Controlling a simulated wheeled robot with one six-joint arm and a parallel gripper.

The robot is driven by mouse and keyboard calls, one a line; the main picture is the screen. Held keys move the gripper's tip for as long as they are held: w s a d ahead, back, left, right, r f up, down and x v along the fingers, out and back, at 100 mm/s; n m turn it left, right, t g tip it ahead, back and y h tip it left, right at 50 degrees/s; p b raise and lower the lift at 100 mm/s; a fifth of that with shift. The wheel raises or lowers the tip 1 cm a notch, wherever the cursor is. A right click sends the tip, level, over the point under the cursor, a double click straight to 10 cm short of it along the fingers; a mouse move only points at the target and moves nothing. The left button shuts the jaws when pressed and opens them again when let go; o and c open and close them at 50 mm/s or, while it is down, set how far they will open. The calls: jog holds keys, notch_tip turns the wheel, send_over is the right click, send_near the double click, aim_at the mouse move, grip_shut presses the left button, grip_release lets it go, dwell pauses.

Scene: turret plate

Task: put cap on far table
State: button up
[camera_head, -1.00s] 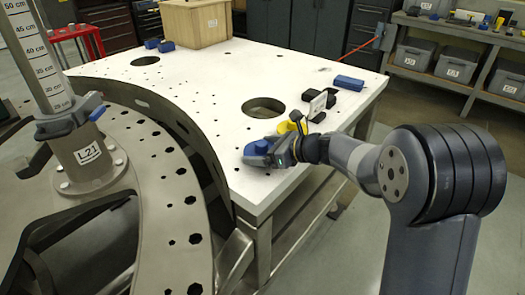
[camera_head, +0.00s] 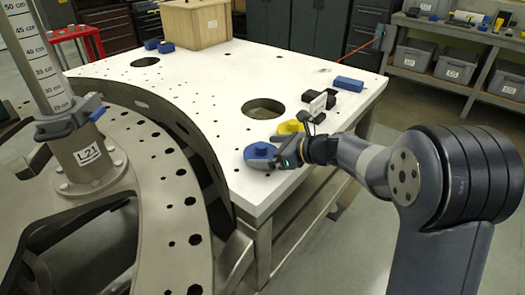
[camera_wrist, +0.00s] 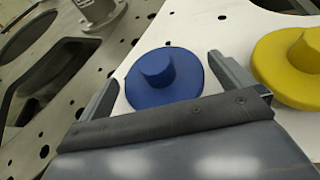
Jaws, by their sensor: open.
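A blue cap (camera_head: 260,152), a round disc with a raised knob, lies on the white table (camera_head: 215,88) near its front edge. In the wrist view the blue cap (camera_wrist: 163,76) sits between and just ahead of my two fingers. My gripper (camera_head: 279,160) is open and low over the table at the right side of the cap. The wrist view shows my gripper's fingers (camera_wrist: 163,84) spread wide, with nothing held between them. A yellow cap (camera_wrist: 292,66) of the same shape lies to the right; it also shows in the head view (camera_head: 290,127), partly behind my gripper.
A curved metal turret plate (camera_head: 155,205) with holes borders the table on the left, with a clamp post (camera_head: 85,150) on it. A wooden box (camera_head: 194,22), blue blocks (camera_head: 349,84) and black items (camera_head: 332,97) stand on the table. A large hole (camera_head: 263,108) lies behind the caps.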

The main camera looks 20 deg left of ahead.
jog(key=v, duration=1)
